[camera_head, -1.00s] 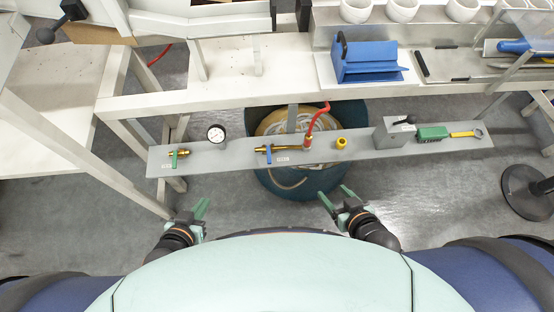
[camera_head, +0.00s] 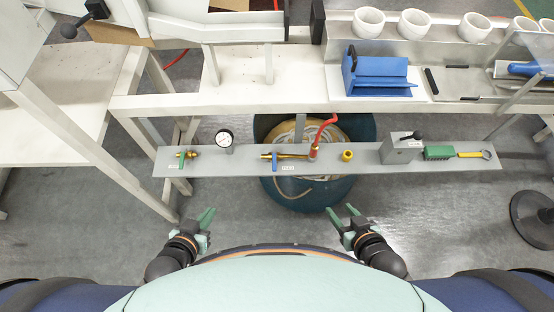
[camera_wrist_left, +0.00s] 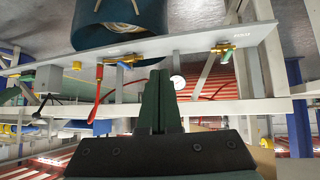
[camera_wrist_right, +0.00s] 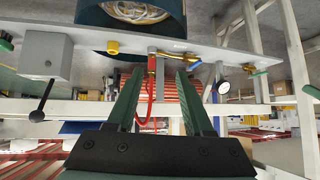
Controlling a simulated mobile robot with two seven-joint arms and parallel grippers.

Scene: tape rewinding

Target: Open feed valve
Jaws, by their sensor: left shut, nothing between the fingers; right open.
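A grey panel (camera_head: 225,164) carries two brass valves. The left valve (camera_head: 187,154) has a green handle (camera_head: 181,161). The middle valve (camera_head: 285,156) has a blue handle (camera_head: 275,163), and a red hose (camera_head: 327,130) rises at its right end. Small labels beside both are too small to read surely. My left gripper (camera_head: 209,213) is shut and empty, in front of the panel between the two valves, apart from both. My right gripper (camera_head: 341,209) is open and empty, in front of the panel, right of the middle valve. Neither gripper touches the panel.
The panel also holds a round gauge (camera_head: 224,138), a yellow fitting (camera_head: 347,155), a grey box with a black lever (camera_head: 401,150) and a green block (camera_head: 438,153). A blue bin (camera_head: 365,133) stands behind and below. A white bench frame (camera_head: 290,104) runs behind. Floor in front is clear.

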